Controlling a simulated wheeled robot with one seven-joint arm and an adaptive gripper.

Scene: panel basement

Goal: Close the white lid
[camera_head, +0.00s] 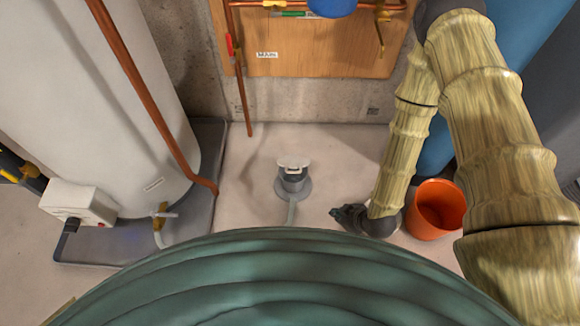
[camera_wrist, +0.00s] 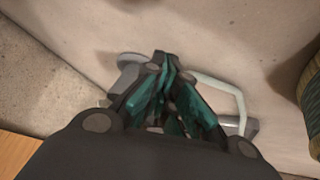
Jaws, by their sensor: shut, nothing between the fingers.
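The white lid (camera_head: 293,163) is at the top of a small grey round fixture (camera_head: 291,184) on the floor, in the middle of the head view. How far the lid stands open is too small to tell. My gripper (camera_head: 340,213) is shut and empty, low to the right of the fixture and apart from it in the head view. In the wrist view, my gripper (camera_wrist: 165,64) has its fingers together. Behind them show a pale bent bar (camera_wrist: 238,92) and a grey rounded piece (camera_wrist: 129,68), both partly hidden by the fingers.
An orange bucket (camera_head: 435,210) stands right of my gripper. A white tank (camera_head: 100,80) on a grey tray (camera_head: 90,250) fills the left, with a copper pipe (camera_head: 140,90). A coiled green hose (camera_head: 290,280) lies in front. The floor around the fixture is mostly clear.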

